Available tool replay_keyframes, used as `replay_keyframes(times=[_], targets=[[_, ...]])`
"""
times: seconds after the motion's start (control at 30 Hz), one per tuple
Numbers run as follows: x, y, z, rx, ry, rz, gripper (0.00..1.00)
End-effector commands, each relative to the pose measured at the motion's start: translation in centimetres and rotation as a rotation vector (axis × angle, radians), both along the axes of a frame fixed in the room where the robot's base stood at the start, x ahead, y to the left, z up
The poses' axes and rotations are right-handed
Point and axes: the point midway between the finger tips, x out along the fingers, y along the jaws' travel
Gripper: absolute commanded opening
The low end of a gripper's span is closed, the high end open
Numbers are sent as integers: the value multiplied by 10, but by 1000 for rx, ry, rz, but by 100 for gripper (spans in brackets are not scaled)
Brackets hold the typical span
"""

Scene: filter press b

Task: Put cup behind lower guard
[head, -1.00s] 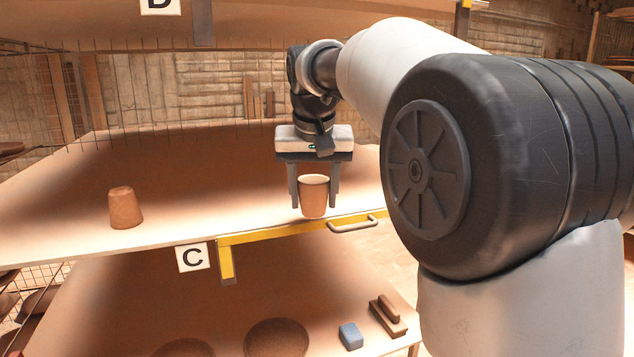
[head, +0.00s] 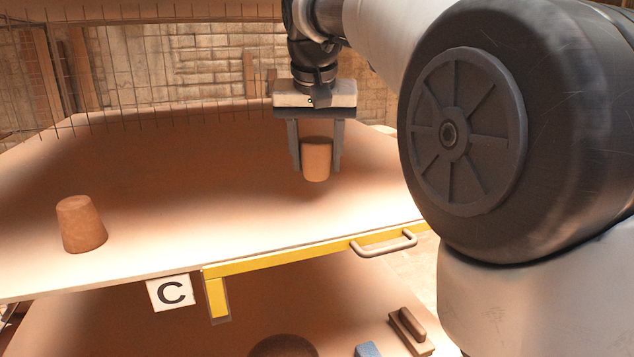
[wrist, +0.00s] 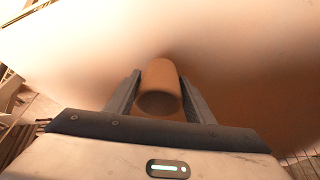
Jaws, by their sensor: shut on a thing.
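My gripper (head: 317,165) is shut on a tan cup (head: 316,160), with a finger on each side of it. The wrist view also shows the cup (wrist: 160,88) between the fingers, its dark round end facing the camera. In the head view the cup appears over shelf C, farther back than the yellow lower guard (head: 290,256). The guard runs along the right part of the shelf's front edge and carries a grey handle (head: 384,244). I cannot tell whether the cup touches the shelf.
A second tan cup (head: 81,225) stands narrow end up on the left of shelf C (head: 190,225). The shelf between the cups is clear. A C sign (head: 171,292) hangs at the front edge. Below are a brown block (head: 411,331) and a blue block (head: 368,350).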

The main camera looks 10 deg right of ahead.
Motion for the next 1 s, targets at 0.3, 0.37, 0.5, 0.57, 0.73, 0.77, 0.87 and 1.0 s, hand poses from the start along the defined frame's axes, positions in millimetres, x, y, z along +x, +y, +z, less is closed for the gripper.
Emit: replay_keyframes(times=[0.3, 0.37, 0.5, 0.57, 0.73, 0.77, 0.87, 1.0], targets=[[0, 0, -41, 0, 1, -1, 24], [0, 0, -44, 0, 0, -1, 24], [0, 0, -45, 0, -2, -1, 24], [0, 0, -45, 0, -2, -1, 24], [0, 0, -49, 0, -1, -1, 24], [0, 0, -49, 0, -1, -1, 50], [0, 0, -48, 0, 0, -1, 67], [0, 0, -48, 0, 0, -1, 68]])
